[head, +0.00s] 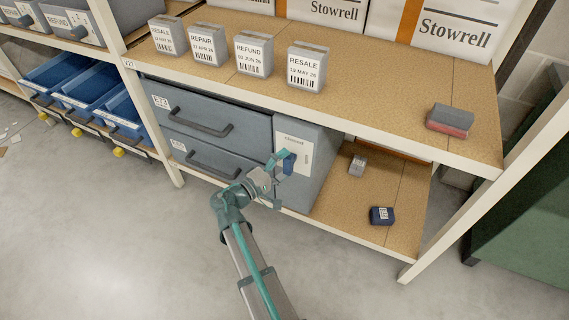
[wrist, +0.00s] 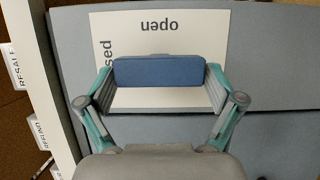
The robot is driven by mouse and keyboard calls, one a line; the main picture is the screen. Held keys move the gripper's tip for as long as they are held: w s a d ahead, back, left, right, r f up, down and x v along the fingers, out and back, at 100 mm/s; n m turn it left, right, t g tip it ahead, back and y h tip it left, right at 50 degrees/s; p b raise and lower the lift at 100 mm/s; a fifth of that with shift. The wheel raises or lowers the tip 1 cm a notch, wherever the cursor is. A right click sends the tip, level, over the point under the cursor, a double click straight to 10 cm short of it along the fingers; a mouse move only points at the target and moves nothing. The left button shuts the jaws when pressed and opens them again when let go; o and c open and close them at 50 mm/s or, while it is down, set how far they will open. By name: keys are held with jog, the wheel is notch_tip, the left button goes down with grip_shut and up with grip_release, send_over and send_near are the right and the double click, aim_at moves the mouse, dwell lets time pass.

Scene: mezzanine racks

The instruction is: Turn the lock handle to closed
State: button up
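The lock handle is a blue bar (wrist: 158,70) in front of a white plate (wrist: 195,35) marked "open" and "closed". In the wrist view the bar lies crosswise, with "open" upside down above it and "closed" partly hidden at its left. In the head view the blue handle (head: 289,163) stands roughly upright on the end face of the grey cabinet (head: 318,165). My gripper (wrist: 158,85) has its fingers spread wide, one at each end of the bar. I cannot tell whether they touch it. The head view shows my gripper (head: 278,178) at the handle.
Grey drawers (head: 215,125) with dark pulls lie left of the plate. A shelf (head: 385,110) with labelled boxes overhangs the cabinet. A small dark box (head: 382,215) and a grey box (head: 357,165) lie on the lower shelf to the right. A rack post (head: 480,210) stands further right.

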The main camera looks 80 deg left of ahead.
dwell(0.3)
jog(key=v, duration=0.7)
jog(key=shift+s, duration=0.2)
jog(key=shift+d+f, duration=0.1)
jog(key=shift+d, duration=0.05)
